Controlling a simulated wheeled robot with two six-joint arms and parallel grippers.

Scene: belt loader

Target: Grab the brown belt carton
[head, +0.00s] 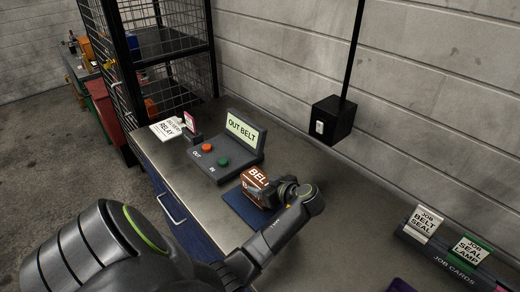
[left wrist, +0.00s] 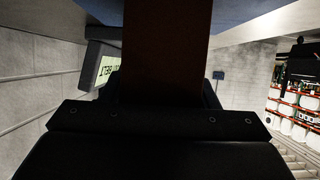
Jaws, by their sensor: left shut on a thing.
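The brown belt carton (head: 256,180) has white "BEL…" lettering on its top face and is partly hidden by my gripper. It is at the blue mat (head: 247,209) on the worktop; I cannot tell if it touches the mat. My left gripper (head: 268,192) is shut on the carton from the right. In the left wrist view the carton (left wrist: 165,50) fills the upper middle as a dark brown block between the fingers. My right gripper is not in view.
A control box with red and green buttons (head: 224,161) and an "OUT BELT" sign (head: 243,130) stands behind the carton. A relay card (head: 168,129) lies further left. A job card rack (head: 450,258) is at the right. A black wall box (head: 332,120) hangs behind.

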